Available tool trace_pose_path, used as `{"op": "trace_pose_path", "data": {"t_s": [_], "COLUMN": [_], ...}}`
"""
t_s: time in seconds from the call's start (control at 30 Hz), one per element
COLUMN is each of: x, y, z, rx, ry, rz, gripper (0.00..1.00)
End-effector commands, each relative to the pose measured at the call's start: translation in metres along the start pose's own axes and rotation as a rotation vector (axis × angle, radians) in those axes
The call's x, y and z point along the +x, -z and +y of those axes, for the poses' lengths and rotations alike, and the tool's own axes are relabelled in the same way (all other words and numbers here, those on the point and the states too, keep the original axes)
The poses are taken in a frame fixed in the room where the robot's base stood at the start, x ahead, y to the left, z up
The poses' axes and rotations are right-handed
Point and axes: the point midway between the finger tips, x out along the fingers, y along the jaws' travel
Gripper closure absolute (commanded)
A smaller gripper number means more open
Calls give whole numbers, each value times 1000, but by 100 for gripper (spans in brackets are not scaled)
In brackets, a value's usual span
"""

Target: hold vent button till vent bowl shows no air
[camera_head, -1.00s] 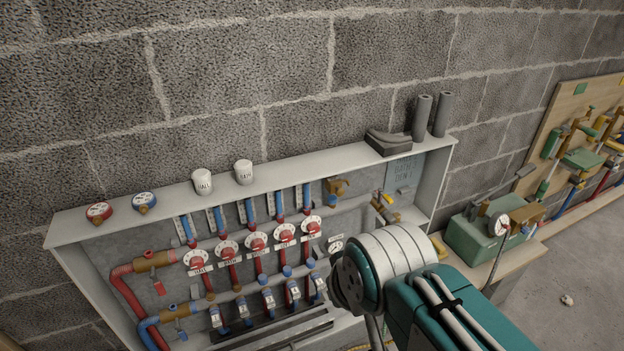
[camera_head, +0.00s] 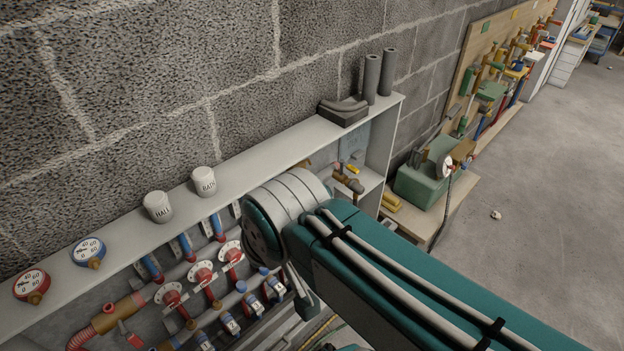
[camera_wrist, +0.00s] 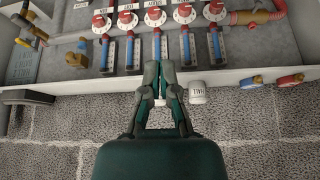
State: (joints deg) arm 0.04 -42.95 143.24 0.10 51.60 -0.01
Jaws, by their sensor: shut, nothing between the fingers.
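My gripper (camera_wrist: 159,72) shows in the wrist view with its dark green fingers shut and empty. It is over the front of the manifold cabinet (camera_wrist: 225,77), in front of the row of red dials and blue flow tubes. A brass fitting (camera_wrist: 78,55) sits on the cabinet back to the left of the fingers, apart from them. In the head view, brass pipework (camera_head: 348,184) shows at the cabinet's right end, beyond my arm. I cannot make out a vent button or vent bowl for certain; my arm hides part of the cabinet.
Two white caps marked HALL (camera_head: 158,207) and BATH (camera_head: 204,181) stand on the cabinet top. A red gauge (camera_head: 32,286) and blue gauge (camera_head: 89,251) lie left of them. A grey bracket (camera_head: 343,111) is at right. A green box (camera_head: 424,184) sits on a bench; open floor lies right.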

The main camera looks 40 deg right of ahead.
Motion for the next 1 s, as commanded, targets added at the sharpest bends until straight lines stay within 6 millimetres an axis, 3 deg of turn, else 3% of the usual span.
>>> {"op": "trace_pose_path", "data": {"t_s": [0.17,0.37,0.57,0.77,0.87,1.0], "x": [19,60,91,118,131,149], "y": [-7,-18,-8,15,24,24], "z": [3,6,19,61,97,162], "rx": [150,597,1098,1610,1862,2198], "ry": [46,216,450,739,904,1156], "rz": [-115,-379,-561,-624,-601,-496], "gripper": [100,100,100,100,100,100]}}
